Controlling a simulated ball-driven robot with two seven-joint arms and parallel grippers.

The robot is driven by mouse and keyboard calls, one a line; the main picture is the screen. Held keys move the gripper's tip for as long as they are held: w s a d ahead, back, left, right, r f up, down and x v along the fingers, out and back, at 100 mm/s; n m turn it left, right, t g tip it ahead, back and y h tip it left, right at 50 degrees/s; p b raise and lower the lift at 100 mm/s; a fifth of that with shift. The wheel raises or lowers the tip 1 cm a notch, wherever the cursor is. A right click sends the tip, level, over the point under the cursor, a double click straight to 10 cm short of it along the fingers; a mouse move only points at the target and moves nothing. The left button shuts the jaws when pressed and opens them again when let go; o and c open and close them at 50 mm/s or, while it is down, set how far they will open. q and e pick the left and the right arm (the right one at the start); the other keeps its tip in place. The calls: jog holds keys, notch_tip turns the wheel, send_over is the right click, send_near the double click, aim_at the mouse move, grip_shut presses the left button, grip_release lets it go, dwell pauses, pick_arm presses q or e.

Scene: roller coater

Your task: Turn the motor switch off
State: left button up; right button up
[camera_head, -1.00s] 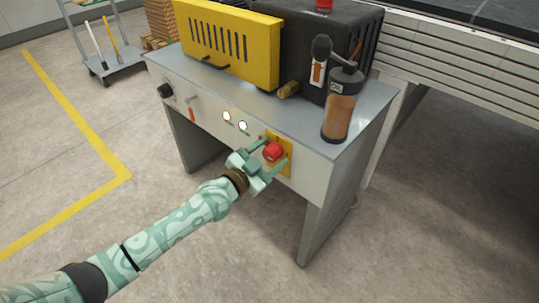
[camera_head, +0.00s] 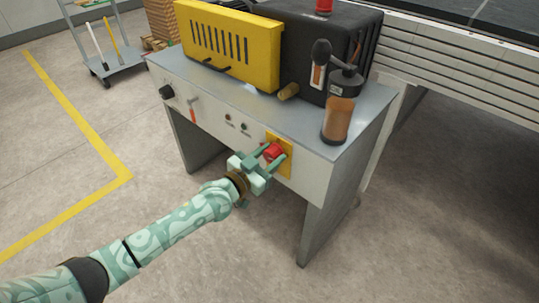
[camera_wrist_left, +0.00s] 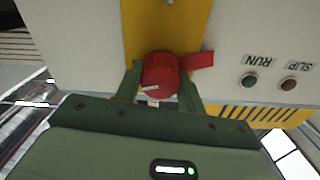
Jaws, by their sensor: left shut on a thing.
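The motor switch (camera_head: 273,151) is a red rotary knob on a yellow plate (camera_head: 287,163) on the front of the grey machine cabinet. In the left wrist view the knob (camera_wrist_left: 160,74) shows a white mark low on its face, and a red tab (camera_wrist_left: 198,60) sticks out to its right. My left gripper (camera_head: 270,157) is shut on the knob, with a finger on either side of it. The RUN lamp (camera_wrist_left: 249,80) and SLIP lamp (camera_wrist_left: 289,83) are dark. My right gripper is not in view.
A dark rotary knob (camera_head: 166,91) and a small lever with an orange tag (camera_head: 193,114) sit on the panel's left. A yellow guard (camera_head: 230,45), a black housing (camera_head: 305,50) and an amber bottle (camera_head: 340,118) stand on top. The floor in front is clear.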

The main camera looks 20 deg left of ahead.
pick_arm(q)
jog(key=n, duration=0.3)
jog(key=shift+n+p, duration=0.3)
jog(key=n, duration=0.4)
jog(key=shift+f+n, duration=0.1)
jog(key=shift+n, duration=0.2)
jog(key=n, duration=0.4)
jog(key=shift+a+n, duration=0.1)
jog(key=shift+n, duration=0.3)
jog(key=shift+f+n, duration=0.1)
jog(key=shift+n, duration=0.5)
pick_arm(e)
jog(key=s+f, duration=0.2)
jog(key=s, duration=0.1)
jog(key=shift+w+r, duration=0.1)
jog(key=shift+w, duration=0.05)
pick_arm(q)
jog(key=o, duration=1)
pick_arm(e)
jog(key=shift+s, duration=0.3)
